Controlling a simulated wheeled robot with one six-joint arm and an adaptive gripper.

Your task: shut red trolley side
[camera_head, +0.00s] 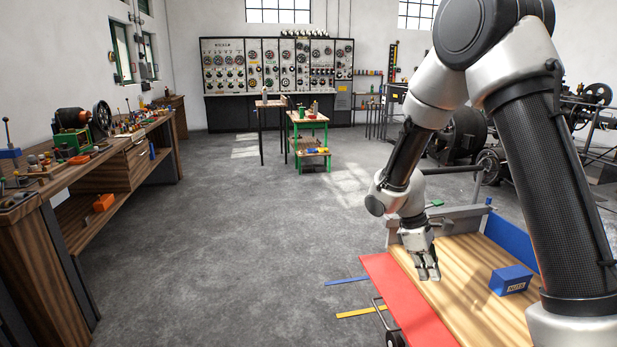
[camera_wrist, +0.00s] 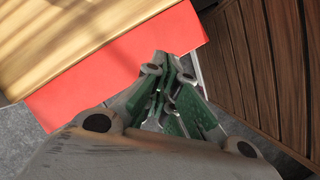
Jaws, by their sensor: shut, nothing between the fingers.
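The trolley's red side (camera_head: 405,300) is a flat panel folded outward, lying nearly level beside the pale wooden trolley bed (camera_head: 462,262). My gripper (camera_head: 430,277) points down over the bed near its edge with the red side; it is shut and empty. In the wrist view the red side (camera_wrist: 105,82) runs diagonally below the wooden bed (camera_wrist: 50,40). My gripper's fingers (camera_wrist: 172,68) overlap the red side's right end in that view. I cannot tell whether they touch it.
A blue box (camera_head: 511,281) sits on the bed, and a blue side (camera_head: 510,236) stands upright at the far edge. Blue and yellow strips (camera_head: 361,312) lie left of the red side. A workbench (camera_head: 95,190) lines the left wall; the grey floor between is clear.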

